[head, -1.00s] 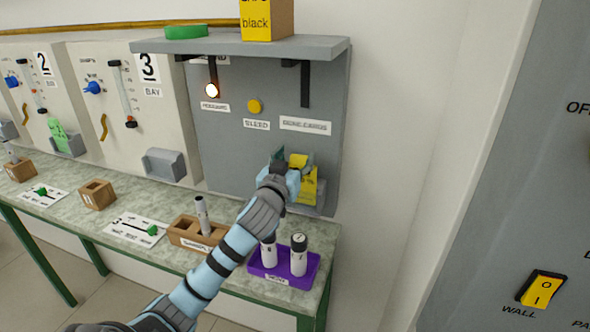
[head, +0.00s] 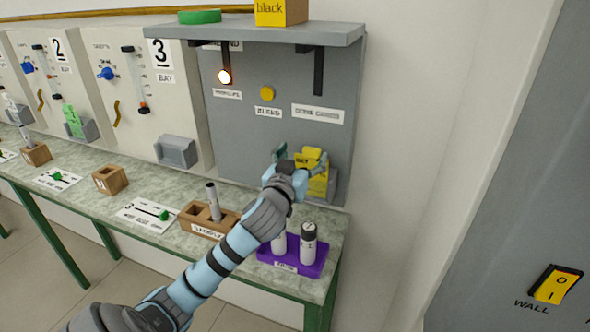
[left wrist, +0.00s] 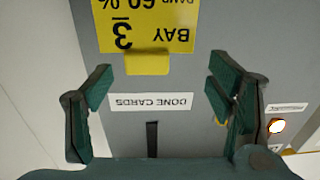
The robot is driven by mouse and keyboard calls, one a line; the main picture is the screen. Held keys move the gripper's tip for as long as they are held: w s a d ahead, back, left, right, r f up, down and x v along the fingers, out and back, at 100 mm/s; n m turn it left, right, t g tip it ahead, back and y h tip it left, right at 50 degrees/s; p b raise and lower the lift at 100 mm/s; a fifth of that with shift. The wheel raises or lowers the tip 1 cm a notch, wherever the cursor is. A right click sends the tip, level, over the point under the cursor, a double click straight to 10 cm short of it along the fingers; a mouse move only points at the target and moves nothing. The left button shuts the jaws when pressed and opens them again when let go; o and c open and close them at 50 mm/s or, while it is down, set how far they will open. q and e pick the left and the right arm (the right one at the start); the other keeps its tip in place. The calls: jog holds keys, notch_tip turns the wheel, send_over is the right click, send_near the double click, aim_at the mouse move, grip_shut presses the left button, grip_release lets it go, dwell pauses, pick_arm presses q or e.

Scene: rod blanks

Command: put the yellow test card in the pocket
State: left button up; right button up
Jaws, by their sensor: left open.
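The yellow test card (head: 318,186) stands against the grey panel below the "DONE CARDS" label, at the grey pocket (head: 332,187). My gripper hides part of the card and pocket, so I cannot tell how deep the card sits. In the left wrist view the card (left wrist: 145,28) reads "BAY 3" upside down, with a tab pointing to the label. My left gripper (head: 299,156) is open in front of the card. In the left wrist view its fingers (left wrist: 158,88) are wide apart, with nothing between them. My right gripper is not in view.
A purple tray (head: 305,264) with white rods stands on the bench below my left arm. A wooden block (head: 191,226) with a rod is to its left. A shelf (head: 260,33) juts out above, holding a yellow box (head: 281,11) and a green disc (head: 199,17).

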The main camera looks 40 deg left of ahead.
pick_arm(q)
jog(key=v, duration=0.9)
jog(key=shift+s, duration=0.1)
